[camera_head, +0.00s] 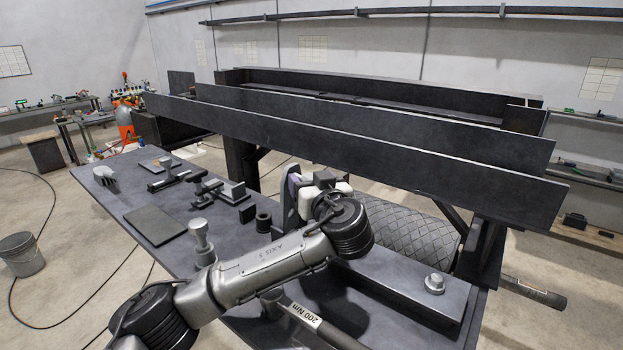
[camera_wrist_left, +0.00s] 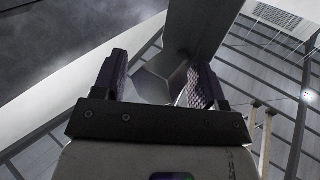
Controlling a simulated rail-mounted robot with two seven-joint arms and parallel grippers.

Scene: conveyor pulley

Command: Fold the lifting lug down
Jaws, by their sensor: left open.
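The lifting lug (camera_head: 288,204) appears to be the upright grey plate with a rounded top, standing on the dark table beside the frame. My left gripper (camera_head: 298,182) is at its upper part, partly hidden by my arm. In the left wrist view, my left gripper (camera_wrist_left: 158,75) is open, with two ridged purple-grey fingers. A grey plate, likely the lug (camera_wrist_left: 203,30), passes between and beyond the fingers. I cannot tell whether a finger touches it. The lug's hinge is not clear. My right gripper does not show.
A long dark frame (camera_head: 380,142) and a diamond-patterned pulley (camera_head: 408,240) stand behind the table. A grey beam with a hex bolt (camera_head: 434,283) lies at the right. Several small parts and a flat plate (camera_head: 155,224) occupy the left.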

